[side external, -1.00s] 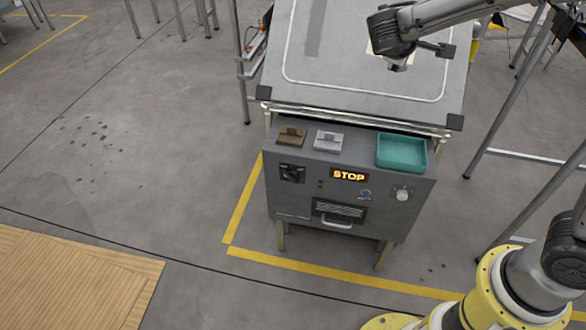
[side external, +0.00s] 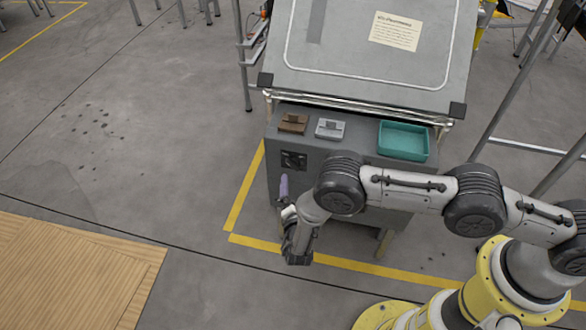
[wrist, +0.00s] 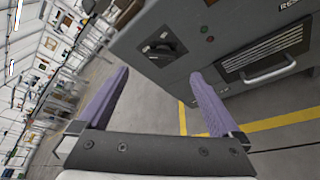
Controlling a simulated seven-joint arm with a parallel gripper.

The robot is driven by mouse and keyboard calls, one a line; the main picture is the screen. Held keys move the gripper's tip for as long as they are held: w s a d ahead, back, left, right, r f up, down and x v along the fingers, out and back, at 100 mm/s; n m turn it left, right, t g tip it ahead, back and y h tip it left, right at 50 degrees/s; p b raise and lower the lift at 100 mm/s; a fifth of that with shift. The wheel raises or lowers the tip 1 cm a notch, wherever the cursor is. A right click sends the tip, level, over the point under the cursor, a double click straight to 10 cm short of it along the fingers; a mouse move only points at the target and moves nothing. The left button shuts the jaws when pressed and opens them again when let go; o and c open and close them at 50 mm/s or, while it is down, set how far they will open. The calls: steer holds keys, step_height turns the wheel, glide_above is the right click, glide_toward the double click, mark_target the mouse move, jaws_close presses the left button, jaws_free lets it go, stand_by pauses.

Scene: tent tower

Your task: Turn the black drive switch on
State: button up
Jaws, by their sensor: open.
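The black drive switch (side external: 293,161) is a rotary knob on a dark plate at the upper left of the grey cabinet's front. It also shows in the wrist view (wrist: 161,49), ahead of the fingers and between their directions. My gripper (wrist: 155,85) is open and empty, with two purple fingers spread wide. In the side view my gripper (side external: 284,190) is in front of the cabinet, just below and left of the switch, apart from it. The lettering around the switch is too small to read.
The grey cabinet (side external: 353,130) carries a brown block (side external: 293,123), a grey block (side external: 330,129) and a teal tray (side external: 402,140) on top. A drawer handle (wrist: 270,75) and small red and green lamps show right of the switch. My arm hides the cabinet's right front.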

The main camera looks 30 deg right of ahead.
mark_target(293, 167)
steer(key=x, duration=0.8)
steer(key=f+x, duration=0.1)
steer(key=x, duration=0.4)
steer(key=shift+s+a+f, duration=0.1)
steer(key=shift+a, duration=0.15)
steer(key=c, duration=1.3)
